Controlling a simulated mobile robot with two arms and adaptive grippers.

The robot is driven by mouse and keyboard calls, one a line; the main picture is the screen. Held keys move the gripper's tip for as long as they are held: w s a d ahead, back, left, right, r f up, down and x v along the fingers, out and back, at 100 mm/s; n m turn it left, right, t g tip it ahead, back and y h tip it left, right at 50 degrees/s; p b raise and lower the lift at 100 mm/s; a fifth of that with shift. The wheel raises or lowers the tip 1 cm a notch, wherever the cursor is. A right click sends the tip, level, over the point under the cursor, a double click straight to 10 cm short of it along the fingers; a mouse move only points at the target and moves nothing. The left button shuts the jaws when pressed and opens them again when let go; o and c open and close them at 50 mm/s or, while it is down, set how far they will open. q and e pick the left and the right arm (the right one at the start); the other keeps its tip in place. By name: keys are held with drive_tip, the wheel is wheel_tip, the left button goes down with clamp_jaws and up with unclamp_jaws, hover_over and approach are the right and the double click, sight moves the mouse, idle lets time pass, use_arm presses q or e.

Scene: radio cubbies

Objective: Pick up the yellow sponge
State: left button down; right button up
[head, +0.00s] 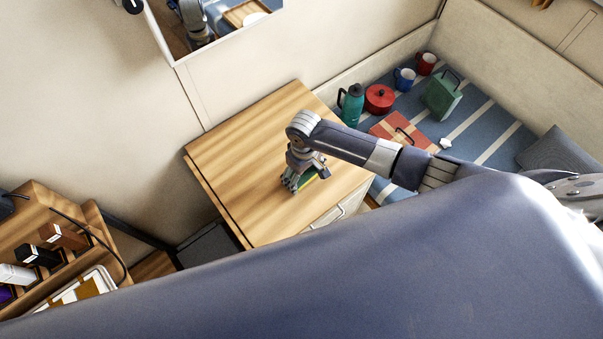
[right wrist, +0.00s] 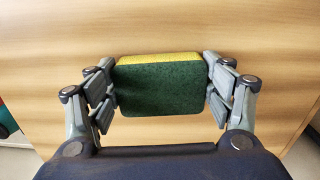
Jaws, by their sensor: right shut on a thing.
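The yellow sponge (right wrist: 160,85) has a dark green scouring face and a yellow layer along its far edge. In the right wrist view it sits between the two fingers of my right gripper (right wrist: 161,88), which are shut on its left and right sides. In the head view my right gripper (head: 300,184) is low over the wooden cabinet top, and only a small part of the sponge (head: 308,180) shows beside the fingers. I cannot tell whether the sponge still touches the wood. My left gripper is not in view.
The wooden cabinet (head: 250,145) is otherwise bare on top. Beyond it on a striped bed are a teal bottle (head: 352,105), a red pot (head: 379,98), mugs, a green box (head: 441,95) and a red box (head: 395,130). A wooden rack (head: 50,235) stands at lower left.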

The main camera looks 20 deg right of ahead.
sight(302, 178)
drive_tip(key=shift+r, duration=0.1)
drive_tip(key=shift+r, duration=0.85)
drive_tip(key=shift+s+a+r+b, duration=0.35)
drive_tip(key=shift+s+r+b, duration=0.1)
drive_tip(key=shift+r+b, duration=0.25)
drive_tip(key=s+a, duration=0.2)
drive_tip(key=s, duration=0.2)
drive_tip(key=s+a+r+b, duration=0.1)
drive_tip(key=s+a, duration=0.2)
drive_tip(key=s, duration=0.1)
drive_tip(key=s+a+b, duration=0.1)
drive_tip(key=s+a, duration=0.2)
drive_tip(key=s, duration=0.1)
drive_tip(key=shift+s+a+r, duration=0.15)
drive_tip(key=shift+a+r, duration=0.1)
drive_tip(key=shift+r, duration=0.1)
drive_tip(key=shift+c, duration=0.3)
